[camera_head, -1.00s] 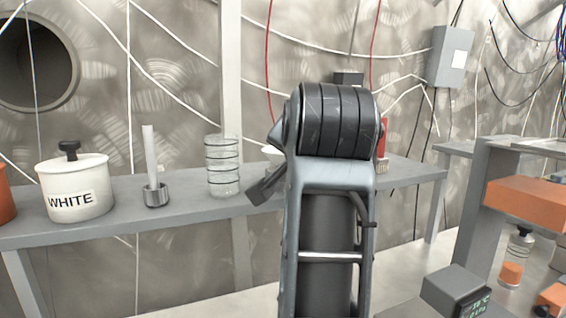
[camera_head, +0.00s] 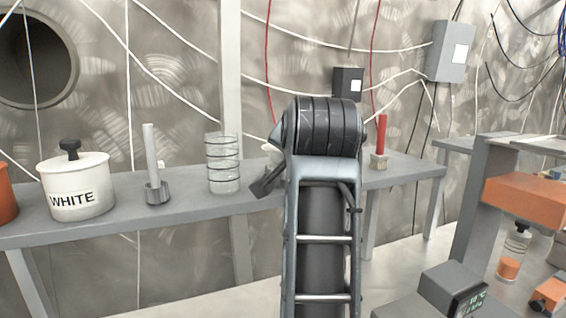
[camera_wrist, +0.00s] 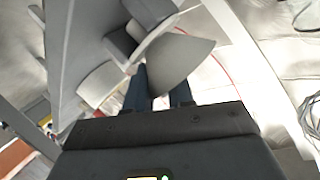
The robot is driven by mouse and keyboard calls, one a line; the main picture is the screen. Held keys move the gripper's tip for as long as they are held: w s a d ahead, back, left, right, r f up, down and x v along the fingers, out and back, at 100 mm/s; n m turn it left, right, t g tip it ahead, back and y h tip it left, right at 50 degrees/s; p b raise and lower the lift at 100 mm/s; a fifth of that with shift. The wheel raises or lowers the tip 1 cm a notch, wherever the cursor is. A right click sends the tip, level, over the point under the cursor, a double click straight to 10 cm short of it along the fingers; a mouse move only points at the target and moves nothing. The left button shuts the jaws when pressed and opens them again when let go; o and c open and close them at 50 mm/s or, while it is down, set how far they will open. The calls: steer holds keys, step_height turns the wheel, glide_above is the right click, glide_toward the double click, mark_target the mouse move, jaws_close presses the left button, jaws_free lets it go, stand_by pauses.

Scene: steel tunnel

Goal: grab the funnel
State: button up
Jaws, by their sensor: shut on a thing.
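In the wrist view the funnel (camera_wrist: 184,62) is a pale grey cone just beyond my fingers. My gripper (camera_wrist: 160,86) is shut on it, with its dark fingers on either side of its near part. The exact contact is partly hidden behind the gripper body. In the head view only a small white piece, likely the funnel (camera_head: 271,149), shows at the left of my arm's elbow. My arm hides the rest of it, and my gripper cannot be made out clearly there.
On the grey bench (camera_head: 110,228) stand a white pot (camera_head: 77,190) marked WHITE, a pale rod in a metal holder (camera_head: 157,193), a ringed glass (camera_head: 222,163) and a red rod (camera_head: 382,136) in a small base. An orange-topped structure (camera_head: 522,200) stands at the right.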

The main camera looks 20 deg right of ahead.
jaws_close()
